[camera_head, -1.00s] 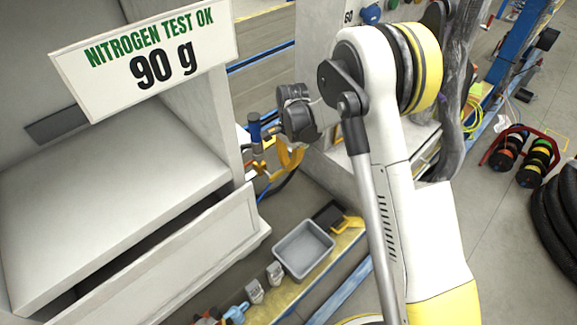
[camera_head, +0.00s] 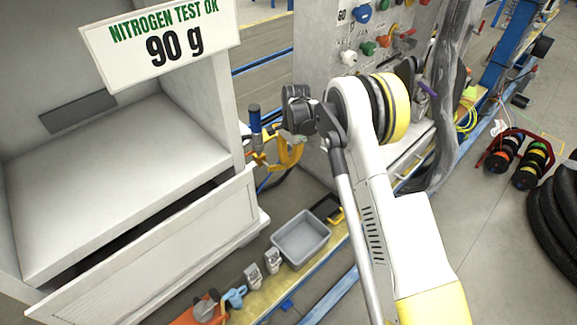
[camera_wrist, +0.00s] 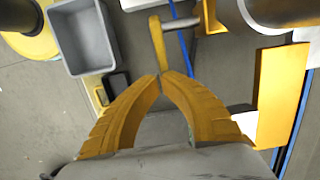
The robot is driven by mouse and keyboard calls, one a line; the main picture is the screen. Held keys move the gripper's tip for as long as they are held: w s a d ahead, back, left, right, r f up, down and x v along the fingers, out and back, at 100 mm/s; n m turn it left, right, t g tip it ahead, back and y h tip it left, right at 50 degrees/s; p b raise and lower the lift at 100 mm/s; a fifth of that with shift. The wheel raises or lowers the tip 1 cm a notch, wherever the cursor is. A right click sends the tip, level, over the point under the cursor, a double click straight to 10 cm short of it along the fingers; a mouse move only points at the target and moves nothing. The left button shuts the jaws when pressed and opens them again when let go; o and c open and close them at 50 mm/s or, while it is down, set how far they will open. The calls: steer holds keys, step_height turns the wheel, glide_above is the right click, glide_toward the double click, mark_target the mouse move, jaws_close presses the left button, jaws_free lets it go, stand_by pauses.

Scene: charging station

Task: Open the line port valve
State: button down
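My gripper (camera_wrist: 161,77) has two yellow fingers that come together at the tips in the wrist view. A short yellow lever (camera_wrist: 156,42) stands just beyond the tips, on a grey stem (camera_wrist: 182,22). Its near end meets the fingertips; I cannot tell whether it is held between them or only touches. In the head view my gripper (camera_head: 280,166) shows as yellow fingers below the dark wrist, beside a blue upright handle (camera_head: 255,119) and small yellow fittings (camera_head: 260,158) at the white cabinet's right edge. I cannot read a label naming the line port valve.
The white cabinet (camera_head: 195,235) with a "90 g" sign (camera_head: 160,42) stands at left. A grey panel (camera_head: 318,60) with coloured knobs rises behind my arm. A grey bin (camera_head: 301,239) sits on a low shelf below.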

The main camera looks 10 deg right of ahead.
steer(key=s+a+f+g+y+b, duration=0.1)
steer(key=s+a+f+y+b, duration=0.1)
steer(key=f, duration=0.3)
steer(key=shift+a+f+g+b, duration=0.3)
steer(key=shift+a+b, duration=0.1)
steer(key=shift+a, duration=0.2)
stand_by(0.3)
steer(key=shift+s, duration=0.15)
stand_by(0.4)
steer(key=shift+r, duration=0.1)
